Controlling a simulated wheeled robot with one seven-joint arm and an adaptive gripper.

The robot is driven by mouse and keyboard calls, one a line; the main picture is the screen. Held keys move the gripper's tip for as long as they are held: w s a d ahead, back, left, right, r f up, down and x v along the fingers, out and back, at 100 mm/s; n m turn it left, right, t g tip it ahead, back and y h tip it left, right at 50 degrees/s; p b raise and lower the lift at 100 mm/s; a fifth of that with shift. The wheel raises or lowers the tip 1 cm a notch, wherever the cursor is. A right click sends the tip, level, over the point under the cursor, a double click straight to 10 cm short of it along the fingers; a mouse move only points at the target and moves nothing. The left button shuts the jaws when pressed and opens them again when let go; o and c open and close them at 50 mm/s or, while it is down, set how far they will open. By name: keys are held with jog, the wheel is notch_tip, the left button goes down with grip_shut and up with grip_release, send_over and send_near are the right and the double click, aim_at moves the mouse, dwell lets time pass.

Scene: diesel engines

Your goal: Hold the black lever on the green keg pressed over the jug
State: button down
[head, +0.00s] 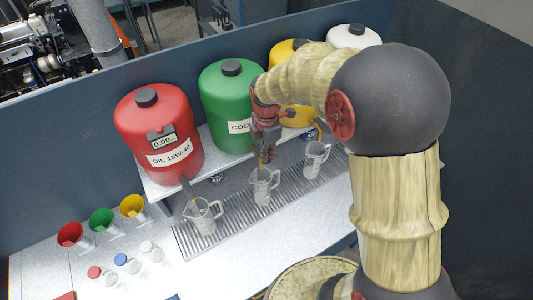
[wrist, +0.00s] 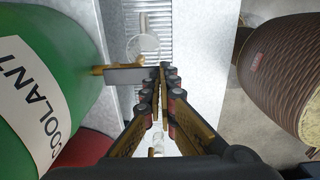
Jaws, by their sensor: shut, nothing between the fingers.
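The green keg (head: 226,105) stands on the shelf between the red and yellow kegs. In the wrist view the green keg (wrist: 45,75), labelled COOLANT, fills the left side. Its brass tap with a flat dark lever (wrist: 127,76) points right, towards my fingers. My gripper (wrist: 163,70) is shut and empty, with its fingertips at the lever's outer end; I cannot tell whether they touch it. In the head view my gripper (head: 264,158) is in front of the green keg, above the clear jug (head: 262,188), and hides the tap. The jug (wrist: 143,46) also shows beyond the lever.
A red oil keg (head: 158,125), a yellow keg (head: 285,55) and a white keg (head: 352,38) share the shelf. Two more jugs (head: 203,216) (head: 315,160) stand on the grated tray (head: 232,222). Coloured funnels (head: 102,220) and small capped bottles (head: 127,264) are at the left.

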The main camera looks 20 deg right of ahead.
jog(key=f+t+b, duration=0.1)
jog(key=b, duration=0.3)
jog(key=f+t+b, duration=0.2)
jog(key=b, duration=0.2)
jog(key=shift+s+d+y, duration=0.1)
jog(key=shift+s+y, duration=0.2)
jog(key=shift+s, duration=0.1)
jog(key=shift+r, duration=0.25)
dwell(3.9)
jog(key=shift+r+p, duration=0.4)
jog(key=shift+r, duration=0.35)
